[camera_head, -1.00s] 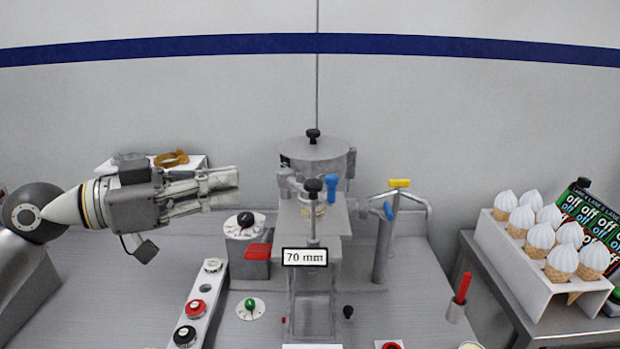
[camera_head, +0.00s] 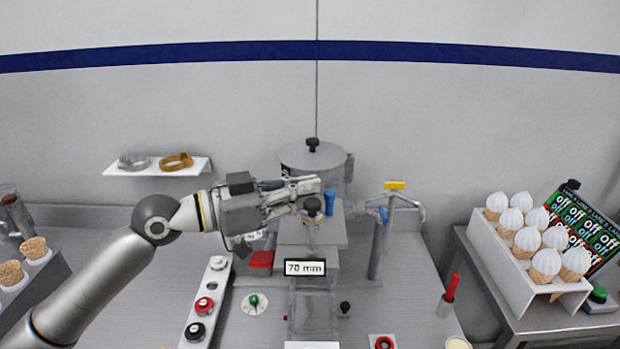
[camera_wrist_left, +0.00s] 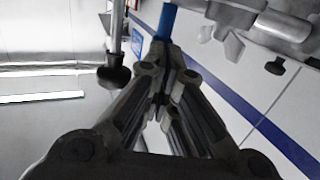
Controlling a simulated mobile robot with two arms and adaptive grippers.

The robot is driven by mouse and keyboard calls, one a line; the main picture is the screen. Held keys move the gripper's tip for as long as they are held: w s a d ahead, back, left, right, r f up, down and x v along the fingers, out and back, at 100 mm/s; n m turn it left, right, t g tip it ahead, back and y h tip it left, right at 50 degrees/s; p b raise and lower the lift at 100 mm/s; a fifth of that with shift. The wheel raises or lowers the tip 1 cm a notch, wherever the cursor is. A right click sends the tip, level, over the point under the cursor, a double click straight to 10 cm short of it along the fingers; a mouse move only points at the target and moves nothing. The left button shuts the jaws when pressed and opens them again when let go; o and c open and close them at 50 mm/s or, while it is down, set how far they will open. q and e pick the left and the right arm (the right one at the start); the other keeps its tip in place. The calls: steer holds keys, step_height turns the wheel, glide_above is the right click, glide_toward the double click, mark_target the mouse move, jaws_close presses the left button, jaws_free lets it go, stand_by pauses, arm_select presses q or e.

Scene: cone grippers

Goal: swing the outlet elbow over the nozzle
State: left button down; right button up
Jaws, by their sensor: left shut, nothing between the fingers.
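My left gripper (camera_head: 318,188) is shut and empty, its fingertips beside an upright blue handle (camera_head: 330,202) in front of the steel hopper (camera_head: 313,160). In the left wrist view the blue handle (camera_wrist_left: 166,22) stands just beyond the closed fingertips (camera_wrist_left: 160,92); contact cannot be told. A black knob (camera_head: 312,206) on a rod is just below the fingers; it also shows in the wrist view (camera_wrist_left: 113,76). Steel pipework (camera_wrist_left: 285,22) is at the wrist view's upper right. The outlet elbow and nozzle cannot be singled out; the gripper covers part of the area. My right gripper is not in view.
A post with bent arms and a yellow grip (camera_head: 395,185) stands right of the machine. A red block (camera_head: 261,259) and a button strip (camera_head: 206,300) are below the left gripper. A cone rack (camera_head: 530,262) stands far right. A wall shelf (camera_head: 190,170) holds two rings.

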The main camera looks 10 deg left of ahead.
arm_select(q)
steer(key=shift+w+d, duration=0.35)
steer(key=shift+d, duration=0.1)
steer(key=shift+w+d, duration=0.3)
steer(key=shift+d, duration=0.05)
steer(key=shift+r, duration=0.1)
